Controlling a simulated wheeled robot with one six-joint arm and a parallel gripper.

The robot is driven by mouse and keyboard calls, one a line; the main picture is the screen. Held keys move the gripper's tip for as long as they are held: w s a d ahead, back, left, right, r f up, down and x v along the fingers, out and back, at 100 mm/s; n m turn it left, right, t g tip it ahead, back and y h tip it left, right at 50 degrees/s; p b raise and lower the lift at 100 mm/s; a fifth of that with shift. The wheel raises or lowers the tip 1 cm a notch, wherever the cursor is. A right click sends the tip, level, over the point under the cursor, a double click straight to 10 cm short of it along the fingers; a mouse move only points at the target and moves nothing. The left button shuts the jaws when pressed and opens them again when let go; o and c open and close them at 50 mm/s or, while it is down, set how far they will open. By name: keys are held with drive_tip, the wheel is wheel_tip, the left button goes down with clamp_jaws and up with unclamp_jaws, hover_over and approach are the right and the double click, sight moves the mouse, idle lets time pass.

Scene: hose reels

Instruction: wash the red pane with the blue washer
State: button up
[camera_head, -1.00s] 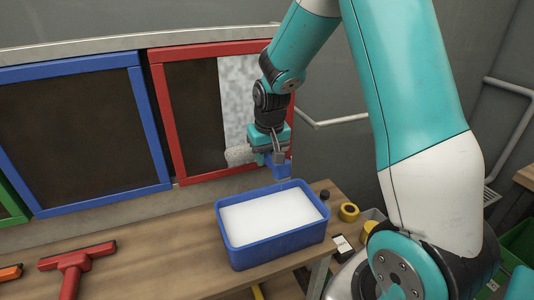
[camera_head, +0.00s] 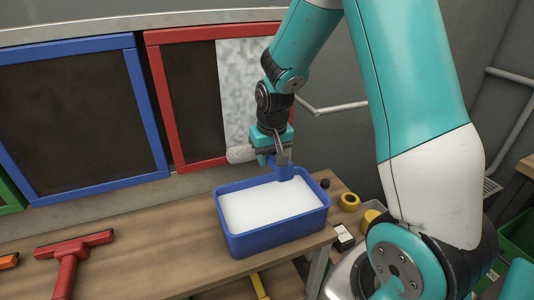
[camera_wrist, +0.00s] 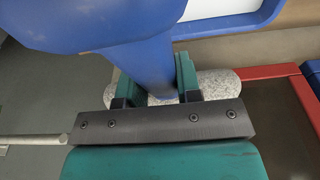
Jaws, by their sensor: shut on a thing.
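The red pane (camera_head: 183,97) is a dark panel in a red frame, upright behind the table. A mottled whitish strip (camera_head: 235,80) runs down its right side; my arm hides part of the frame there. My gripper (camera_head: 276,157) is shut on the blue washer's handle (camera_head: 284,171), which also shows in the wrist view (camera_wrist: 150,66). The washer's fuzzy grey-white sleeve (camera_head: 241,154) points left, by the pane's lower edge and above the basin's back rim. I cannot tell whether it touches the pane. The blue basin (camera_head: 283,241) of white suds stands below on the table.
A blue-framed pane (camera_head: 152,112) is left of the red one, with a green frame (camera_head: 12,195) beyond. A red squeegee (camera_head: 72,255) lies on the table (camera_head: 150,240) at left. Yellow rolls (camera_head: 349,201) lie right of the basin. A pipe runs along the right wall.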

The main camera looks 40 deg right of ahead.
drive_tip(key=shift+s+a, duration=0.25)
drive_tip(key=shift+s, duration=0.6)
drive_tip(key=shift+s+a, duration=0.2)
drive_tip(key=shift+s, duration=0.7)
drive_tip(key=shift+s+a, duration=0.25)
drive_tip(key=shift+s, duration=0.6)
